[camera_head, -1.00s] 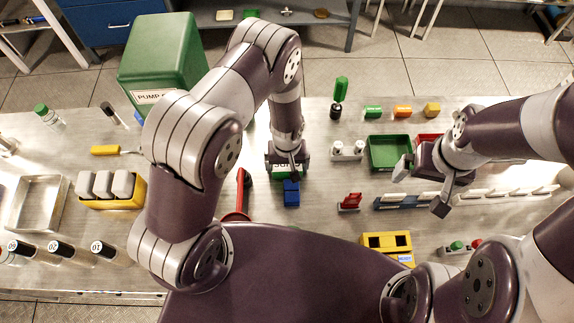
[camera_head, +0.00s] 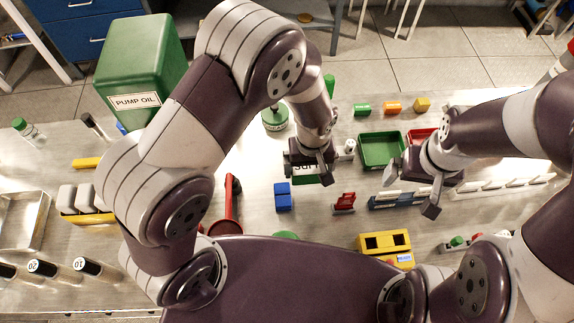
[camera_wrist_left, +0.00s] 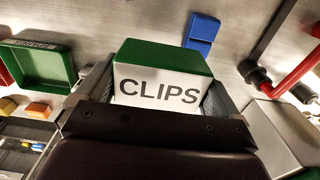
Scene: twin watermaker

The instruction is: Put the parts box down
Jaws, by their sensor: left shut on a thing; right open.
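The parts box (camera_head: 303,180), green with a white label, is between the fingers of my left gripper (camera_head: 309,168). In the left wrist view the label on the box (camera_wrist_left: 160,88) reads CLIPS, and a finger is against each side. My left gripper is shut on it over the middle of the bench. I cannot tell whether its underside touches the bench. My right gripper (camera_head: 411,188) is open and empty, just in front of the green tray (camera_head: 381,152).
A blue block (camera_head: 283,196) and a red-handled tool (camera_head: 229,205) lie to the left of the box. A red part (camera_head: 344,203) is close at its right. A round green-topped container (camera_head: 275,118) stands behind. Bare bench shows left of the gripper.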

